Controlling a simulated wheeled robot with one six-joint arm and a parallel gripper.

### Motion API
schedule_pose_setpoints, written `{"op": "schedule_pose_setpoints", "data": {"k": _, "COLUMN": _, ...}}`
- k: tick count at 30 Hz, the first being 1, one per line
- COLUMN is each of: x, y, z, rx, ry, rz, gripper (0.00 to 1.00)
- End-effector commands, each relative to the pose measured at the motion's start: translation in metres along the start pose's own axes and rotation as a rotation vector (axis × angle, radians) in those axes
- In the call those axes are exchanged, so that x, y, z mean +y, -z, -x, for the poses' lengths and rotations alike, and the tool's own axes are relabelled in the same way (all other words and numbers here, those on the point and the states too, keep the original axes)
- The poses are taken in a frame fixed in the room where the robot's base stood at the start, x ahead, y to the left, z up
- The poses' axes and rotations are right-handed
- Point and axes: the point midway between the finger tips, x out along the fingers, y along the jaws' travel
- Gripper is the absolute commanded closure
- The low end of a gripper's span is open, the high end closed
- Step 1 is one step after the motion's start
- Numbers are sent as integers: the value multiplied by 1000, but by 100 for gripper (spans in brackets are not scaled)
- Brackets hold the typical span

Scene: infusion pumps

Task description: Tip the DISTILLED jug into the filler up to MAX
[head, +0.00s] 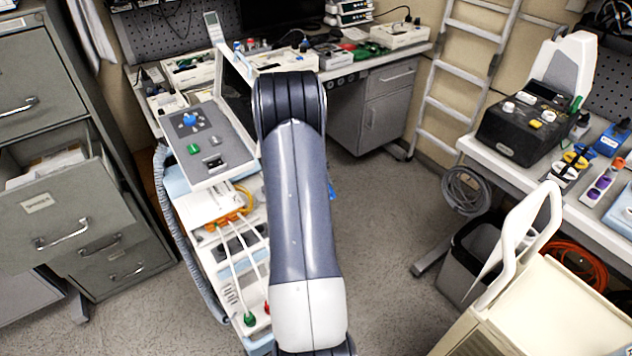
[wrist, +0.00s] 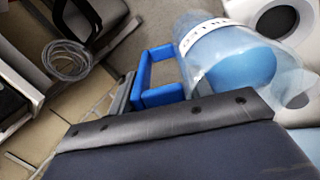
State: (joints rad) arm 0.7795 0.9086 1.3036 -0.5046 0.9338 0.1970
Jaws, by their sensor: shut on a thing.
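A clear, bluish jug (wrist: 235,62) with a white lettered band shows in the wrist view. It lies tilted in the picture, with blue inside; the lettering is too small to read surely. Its blue handle (wrist: 147,78) is on the left side. My gripper (wrist: 138,92) is shut on the handle; its dark body covers the lower picture and hides much of the grip. A white part with a dark round opening (wrist: 275,20) is behind the jug; I cannot tell if it is the filler. In the head view my arm hides the gripper and nearly all of the jug.
A white machine with a grey control panel (head: 205,150) stands left of my arm. A workbench (head: 385,62) is behind, with a ladder (head: 462,70) beside it. A cream cart (head: 550,310) stands at the right front. Open drawers (head: 50,200) jut out at left.

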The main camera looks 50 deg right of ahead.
Motion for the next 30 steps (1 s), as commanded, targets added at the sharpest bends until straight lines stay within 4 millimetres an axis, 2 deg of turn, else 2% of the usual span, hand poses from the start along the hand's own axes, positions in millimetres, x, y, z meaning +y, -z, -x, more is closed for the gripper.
{"op": "schedule_pose_setpoints", "data": {"k": 30, "x": -4, "y": 0, "z": -7, "rx": 3, "ry": -70, "rz": 1, "gripper": 100}}
